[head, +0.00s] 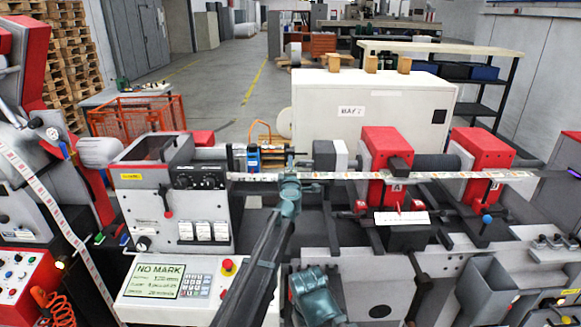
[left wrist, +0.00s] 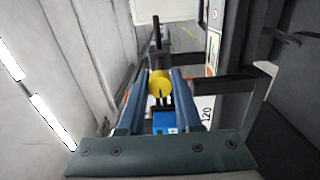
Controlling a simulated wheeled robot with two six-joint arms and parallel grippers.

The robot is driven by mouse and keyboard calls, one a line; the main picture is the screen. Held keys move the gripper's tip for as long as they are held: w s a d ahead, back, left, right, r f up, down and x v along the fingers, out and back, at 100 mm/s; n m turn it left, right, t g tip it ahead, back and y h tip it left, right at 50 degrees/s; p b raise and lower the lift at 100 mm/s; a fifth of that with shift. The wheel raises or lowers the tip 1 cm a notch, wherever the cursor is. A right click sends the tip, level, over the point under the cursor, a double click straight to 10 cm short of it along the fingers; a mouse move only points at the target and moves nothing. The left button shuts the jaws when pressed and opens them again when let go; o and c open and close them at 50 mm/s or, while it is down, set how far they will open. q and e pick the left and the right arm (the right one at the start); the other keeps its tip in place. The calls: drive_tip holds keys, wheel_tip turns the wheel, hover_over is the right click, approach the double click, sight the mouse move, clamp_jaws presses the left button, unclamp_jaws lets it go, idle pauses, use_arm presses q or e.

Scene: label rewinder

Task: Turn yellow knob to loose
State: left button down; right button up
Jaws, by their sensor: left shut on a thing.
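The yellow knob (left wrist: 159,83) is round with a dark slot and sits between the two blue fingers of my left gripper (left wrist: 162,78) in the left wrist view. The fingers are shut on it, one on each side. In the head view, my left gripper (head: 290,162) is small and reaches over the front of the machine near the printed label strip (head: 400,176). I cannot make out the yellow knob in the head view.
A blue block (left wrist: 165,122) lies just under the knob in the left wrist view. A dark bar (left wrist: 225,83) is close on the right. In the head view, red units (head: 385,150) stand to the right and a control panel (head: 170,285) is at lower left.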

idle(0.5)
use_arm(q)
drive_tip(key=c, duration=0.6)
unclamp_jaws()
drive_tip(key=shift+s, duration=0.1)
drive_tip(key=s, duration=1.3)
drive_tip(key=shift+s, duration=0.35)
